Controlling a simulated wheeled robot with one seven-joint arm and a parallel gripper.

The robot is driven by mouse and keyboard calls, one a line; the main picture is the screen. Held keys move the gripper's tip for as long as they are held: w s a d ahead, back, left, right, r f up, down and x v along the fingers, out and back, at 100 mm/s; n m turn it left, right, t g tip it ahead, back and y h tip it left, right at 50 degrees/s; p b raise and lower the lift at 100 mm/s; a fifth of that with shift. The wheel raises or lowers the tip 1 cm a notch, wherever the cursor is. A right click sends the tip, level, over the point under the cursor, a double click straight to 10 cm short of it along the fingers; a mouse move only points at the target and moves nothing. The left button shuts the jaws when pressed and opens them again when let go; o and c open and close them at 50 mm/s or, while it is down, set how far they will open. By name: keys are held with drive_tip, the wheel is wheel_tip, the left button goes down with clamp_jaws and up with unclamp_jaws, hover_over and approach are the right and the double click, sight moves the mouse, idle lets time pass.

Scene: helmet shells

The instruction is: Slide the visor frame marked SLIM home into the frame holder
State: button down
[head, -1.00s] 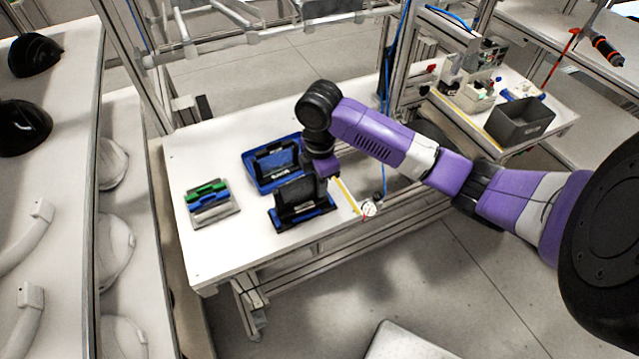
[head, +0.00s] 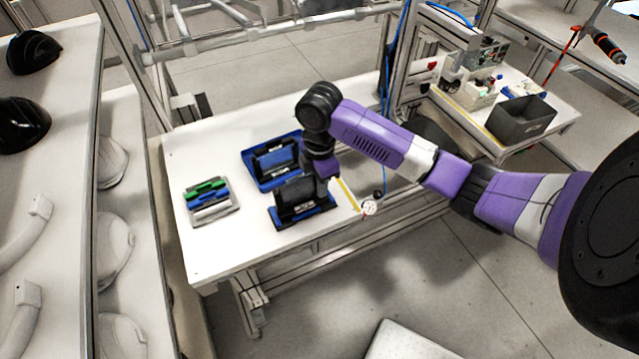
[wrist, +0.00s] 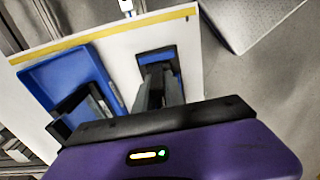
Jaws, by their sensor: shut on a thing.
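A black visor frame (head: 296,190) stands upright at the front of the table, in a dark frame holder with blue parts (head: 318,217). My gripper (head: 322,180) is at the frame's right end and shut on it. A pale label shows low on this front piece, but I cannot read it. In the wrist view my gripper's fingers (wrist: 160,80) point down at the holder (wrist: 158,54). My gripper hides most of the frame there, so I cannot tell how deep it sits.
A blue tray (head: 250,178) with another dark frame (head: 272,160) in it lies just behind. A grey rack (head: 214,214) with green, blue and pale pieces stands at left. A yellow strip (head: 348,194) runs along the table's right. Bare table lies at front left.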

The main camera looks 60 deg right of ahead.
drive_tip(key=shift+f+b, duration=0.4)
drive_tip(key=shift+f, duration=0.25)
drive_tip(key=c, duration=1.3)
unclamp_jaws()
drive_tip(key=shift+c, duration=0.2)
drive_tip(key=shift+r, duration=0.15)
wheel_tip(320, 180, up, 8)
drive_tip(key=shift+f+b, duration=0.2)
drive_tip(key=shift+b, duration=0.1)
